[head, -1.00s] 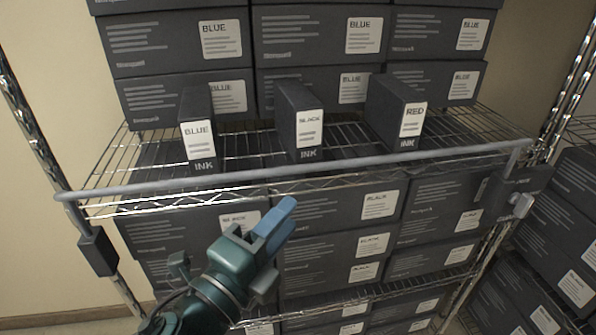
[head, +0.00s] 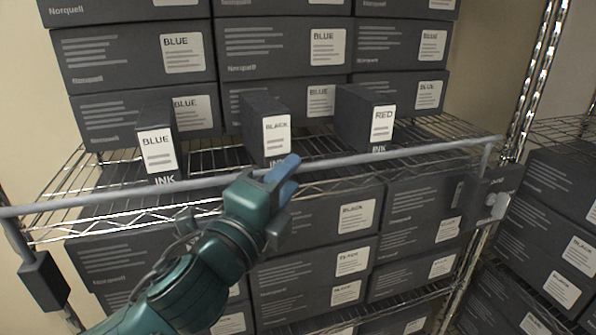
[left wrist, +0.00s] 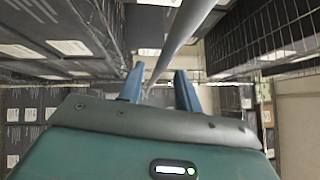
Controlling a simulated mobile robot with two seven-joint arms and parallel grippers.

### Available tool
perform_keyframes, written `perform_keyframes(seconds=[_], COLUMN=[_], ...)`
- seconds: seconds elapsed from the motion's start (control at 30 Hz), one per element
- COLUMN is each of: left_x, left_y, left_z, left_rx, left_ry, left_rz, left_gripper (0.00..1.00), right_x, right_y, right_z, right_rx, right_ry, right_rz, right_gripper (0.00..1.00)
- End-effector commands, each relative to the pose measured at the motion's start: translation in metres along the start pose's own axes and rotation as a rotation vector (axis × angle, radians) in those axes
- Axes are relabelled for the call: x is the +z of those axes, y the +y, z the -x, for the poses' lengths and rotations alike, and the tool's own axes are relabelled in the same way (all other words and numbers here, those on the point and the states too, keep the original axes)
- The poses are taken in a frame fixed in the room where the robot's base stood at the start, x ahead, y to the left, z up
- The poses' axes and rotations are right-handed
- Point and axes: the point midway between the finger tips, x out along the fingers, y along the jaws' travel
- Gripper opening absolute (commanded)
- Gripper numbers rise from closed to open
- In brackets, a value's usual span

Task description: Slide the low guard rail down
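The grey guard rail (head: 420,150) runs across the front of the wire shelf in the head view, just in front of and below the small ink boxes. It ends in dark brackets, one at the left post (head: 43,280) and one at the right post (head: 497,185). My left gripper (head: 284,178) is at the rail's middle, with its blue fingers at rail height. In the left wrist view my gripper (left wrist: 158,76) is open, and the rail (left wrist: 185,35) lines up with the gap between the fingers. Contact cannot be told. My right gripper is not in view.
Upright ink boxes labelled BLUE (head: 157,150), BLACK (head: 277,138) and RED (head: 383,125) stand on the shelf behind the rail. Larger boxes are stacked behind and on the shelf below (head: 410,215). A pale knob (head: 498,205) sits by the right bracket.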

Motion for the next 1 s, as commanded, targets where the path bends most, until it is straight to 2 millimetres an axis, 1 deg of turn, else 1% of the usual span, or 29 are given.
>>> perform_keyframes(seconds=[0.03, 0.1, 0.23, 0.37, 0.6, 0.67, 1.0], left_x=[0.000, 0.000, 0.000, -0.001, -0.001, -0.001, 0.000], left_y=[-0.002, -0.001, -0.001, 0.000, 0.000, 0.000, 0.001], left_z=[-0.010, -0.020, -0.032, -0.037, -0.038, -0.038, -0.038], left_rx=[0.000, 0.001, 0.001, 0.000, 0.000, 0.000, 0.001], left_ry=[0.000, 0.000, 0.000, 0.002, 0.001, 0.001, 0.001], left_rz=[0.001, 0.001, 0.001, 0.001, 0.001, 0.001, 0.001], left_gripper=[0.34, 0.34, 0.34, 0.34, 0.34, 0.30, 0.02], right_x=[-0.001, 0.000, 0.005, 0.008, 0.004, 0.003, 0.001], right_y=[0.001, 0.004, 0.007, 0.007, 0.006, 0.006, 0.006], right_z=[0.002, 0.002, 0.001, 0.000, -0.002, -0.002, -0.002], right_rx=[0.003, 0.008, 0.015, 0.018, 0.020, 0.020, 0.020], right_ry=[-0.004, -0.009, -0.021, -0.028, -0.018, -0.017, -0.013], right_rz=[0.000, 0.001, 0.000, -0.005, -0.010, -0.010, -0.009], right_gripper=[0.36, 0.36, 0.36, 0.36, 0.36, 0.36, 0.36])
